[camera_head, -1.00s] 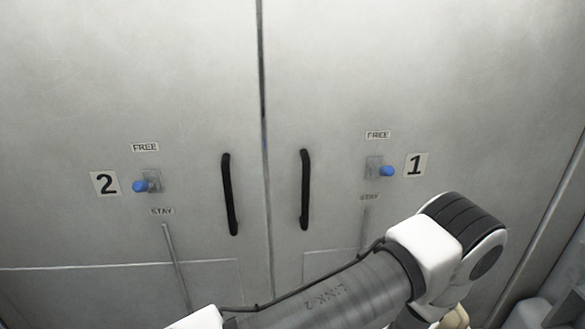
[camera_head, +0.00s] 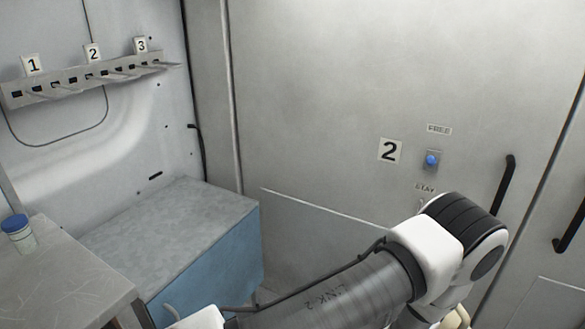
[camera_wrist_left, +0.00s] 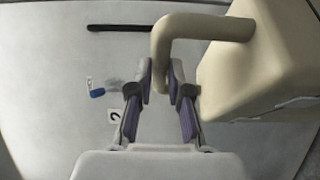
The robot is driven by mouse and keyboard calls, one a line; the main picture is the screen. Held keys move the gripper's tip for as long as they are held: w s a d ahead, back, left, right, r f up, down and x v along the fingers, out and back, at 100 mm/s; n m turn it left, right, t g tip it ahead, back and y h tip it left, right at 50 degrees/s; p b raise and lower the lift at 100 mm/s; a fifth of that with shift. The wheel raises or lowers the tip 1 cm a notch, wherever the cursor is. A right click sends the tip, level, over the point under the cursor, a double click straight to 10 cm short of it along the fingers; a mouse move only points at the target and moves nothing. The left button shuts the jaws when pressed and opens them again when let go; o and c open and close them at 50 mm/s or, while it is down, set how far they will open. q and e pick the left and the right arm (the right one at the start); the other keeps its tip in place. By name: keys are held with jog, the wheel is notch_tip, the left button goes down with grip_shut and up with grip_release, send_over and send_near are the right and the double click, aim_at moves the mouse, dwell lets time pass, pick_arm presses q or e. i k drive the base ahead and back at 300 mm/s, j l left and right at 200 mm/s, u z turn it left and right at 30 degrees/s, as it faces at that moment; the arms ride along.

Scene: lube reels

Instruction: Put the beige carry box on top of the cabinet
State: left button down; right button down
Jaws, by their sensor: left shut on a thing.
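The beige carry box (camera_wrist_left: 262,65) hangs at the right of the left wrist view, partly cut off by the frame. My left gripper (camera_wrist_left: 161,80) is shut on its thick curved handle (camera_wrist_left: 162,40). In the head view only my left arm shows, and its gripper is out of sight. A small cream patch shows below the arm's joint there; I cannot tell if it is the box. A low cabinet (camera_head: 175,222) with a bare grey top and a blue front stands at the left of the head view. My right gripper is out of view.
A grey worktop (camera_head: 62,285) with a blue-capped jar (camera_head: 18,234) is in front of the low cabinet. A numbered rack (camera_head: 85,82) hangs on the wall above. A tall metal door marked 2 (camera_head: 330,120) with a black handle (camera_head: 503,186) fills the middle.

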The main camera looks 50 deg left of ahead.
aim_at(162, 244)
jog(key=k+j+u, duration=0.25)
jog(key=u, duration=0.25)
jog(key=k+j+u, duration=0.45)
jog(key=i, duration=0.25)
jog(key=j, duration=0.1)
